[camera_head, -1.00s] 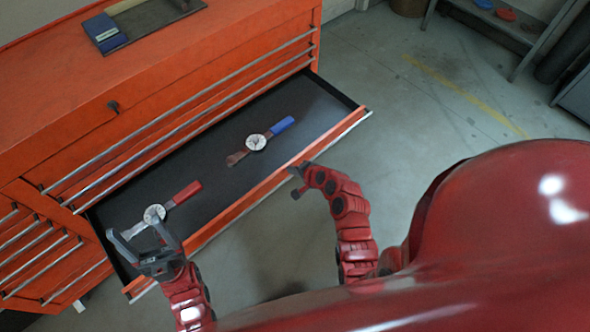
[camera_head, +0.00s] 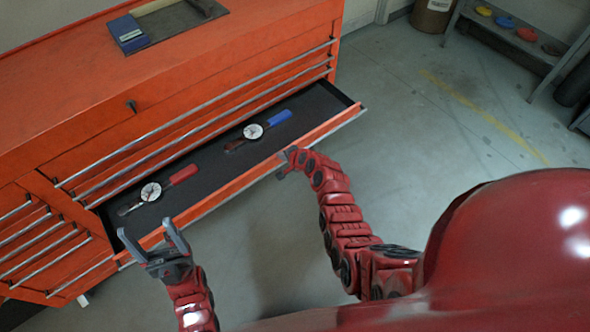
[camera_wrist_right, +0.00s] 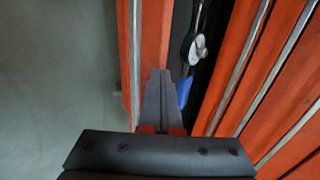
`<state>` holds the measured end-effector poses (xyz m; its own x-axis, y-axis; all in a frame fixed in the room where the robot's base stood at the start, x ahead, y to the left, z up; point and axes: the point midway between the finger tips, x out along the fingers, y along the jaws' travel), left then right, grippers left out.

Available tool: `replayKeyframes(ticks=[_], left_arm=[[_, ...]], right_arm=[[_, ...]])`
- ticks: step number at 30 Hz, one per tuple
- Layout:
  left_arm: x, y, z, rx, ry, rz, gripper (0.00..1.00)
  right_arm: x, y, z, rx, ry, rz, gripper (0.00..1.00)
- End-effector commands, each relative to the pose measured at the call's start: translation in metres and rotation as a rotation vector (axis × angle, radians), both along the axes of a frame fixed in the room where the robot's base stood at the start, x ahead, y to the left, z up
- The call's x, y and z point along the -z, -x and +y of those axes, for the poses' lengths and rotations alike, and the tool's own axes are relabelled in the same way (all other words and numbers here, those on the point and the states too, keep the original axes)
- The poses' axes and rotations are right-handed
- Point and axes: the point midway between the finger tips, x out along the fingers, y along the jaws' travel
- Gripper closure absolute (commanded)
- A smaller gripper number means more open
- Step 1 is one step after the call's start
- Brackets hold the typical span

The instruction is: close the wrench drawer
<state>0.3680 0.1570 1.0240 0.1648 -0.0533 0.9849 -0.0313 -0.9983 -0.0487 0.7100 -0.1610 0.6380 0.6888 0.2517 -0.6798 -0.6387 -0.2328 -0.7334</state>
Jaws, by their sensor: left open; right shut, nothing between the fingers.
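The wrench drawer (camera_head: 256,175) is an orange drawer with a black liner, partly pulled out of the orange tool cabinet (camera_head: 90,85). In it lie a red-handled wrench with a round dial (camera_head: 151,191) and a blue-handled one (camera_head: 253,131). My left gripper (camera_head: 150,240) is open and empty, at the left part of the drawer front. My right gripper (camera_head: 286,160) is shut and empty, at the drawer front right of its middle. In the right wrist view its closed fingers (camera_wrist_right: 164,90) lie over the orange drawer front (camera_wrist_right: 155,35); contact is unclear.
A blue box and dark tray (camera_head: 150,30) sit on the cabinet top. Other shut drawers (camera_head: 45,240) are at lower left. A grey shelf (camera_head: 510,40) with colored discs stands at the back right. The floor (camera_head: 430,120) between is clear.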

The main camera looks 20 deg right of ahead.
Motion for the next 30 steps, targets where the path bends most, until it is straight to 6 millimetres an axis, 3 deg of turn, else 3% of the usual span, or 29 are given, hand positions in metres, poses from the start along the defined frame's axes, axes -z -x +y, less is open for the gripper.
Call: replayKeyframes(ticks=[3,9,30], left_arm=[[0.017,0.000,0.000,0.000,0.000,0.000,0.24],[0.034,0.000,0.000,0.000,0.000,0.000,0.24],[0.096,0.000,0.000,0.000,0.000,0.000,0.24]], right_arm=[[0.005,-0.029,0.010,-0.002,0.002,0.000,1.00],[0.005,-0.057,0.020,0.000,0.002,-0.002,1.00],[0.006,-0.108,0.037,0.002,0.000,0.001,1.00]])
